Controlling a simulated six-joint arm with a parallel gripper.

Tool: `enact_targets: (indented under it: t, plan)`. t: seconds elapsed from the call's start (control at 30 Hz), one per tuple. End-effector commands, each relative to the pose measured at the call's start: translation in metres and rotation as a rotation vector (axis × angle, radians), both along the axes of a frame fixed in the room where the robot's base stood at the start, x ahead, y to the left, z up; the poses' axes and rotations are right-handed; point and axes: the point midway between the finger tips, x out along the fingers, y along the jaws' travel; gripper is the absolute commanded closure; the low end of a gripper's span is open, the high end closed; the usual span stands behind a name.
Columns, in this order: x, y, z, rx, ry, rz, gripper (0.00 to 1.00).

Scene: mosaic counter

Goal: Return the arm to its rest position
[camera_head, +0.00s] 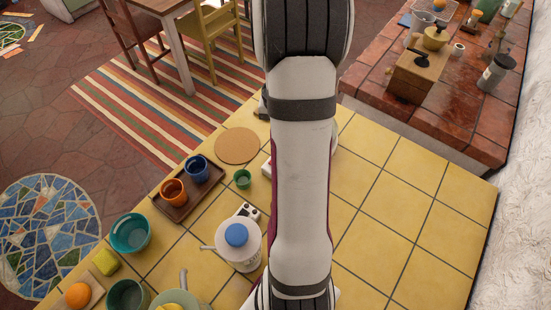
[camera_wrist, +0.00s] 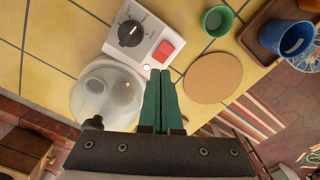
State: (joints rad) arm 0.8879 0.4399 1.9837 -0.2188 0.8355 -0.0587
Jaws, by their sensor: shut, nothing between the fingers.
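My arm (camera_head: 301,170) stands upright through the middle of the head view and hides part of the yellow tiled counter (camera_head: 400,205). My gripper (camera_wrist: 160,98) shows in the wrist view with its two green fingers together and nothing between them. In that view the fingertips lie over the space between a white appliance (camera_wrist: 145,35) with a black dial and red switch and a round cork mat (camera_wrist: 213,77). A clear glass bowl or jar (camera_wrist: 105,95) is left of the fingers. The gripper itself is hidden in the head view.
A brown tray (camera_head: 178,208) holds an orange cup (camera_head: 173,191) and a blue cup (camera_head: 196,168). The counter's right side is clear.

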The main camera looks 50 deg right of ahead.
Motion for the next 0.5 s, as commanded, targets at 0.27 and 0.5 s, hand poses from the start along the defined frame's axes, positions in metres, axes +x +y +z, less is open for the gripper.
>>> enact_targets:
  t: [0.27,0.5]
  plan:
    - [-0.0001,0.0002,0.0070,0.000,0.000,0.000,1.00]
    - [0.0003,0.0010,0.0073,0.000,0.000,0.002,1.00]
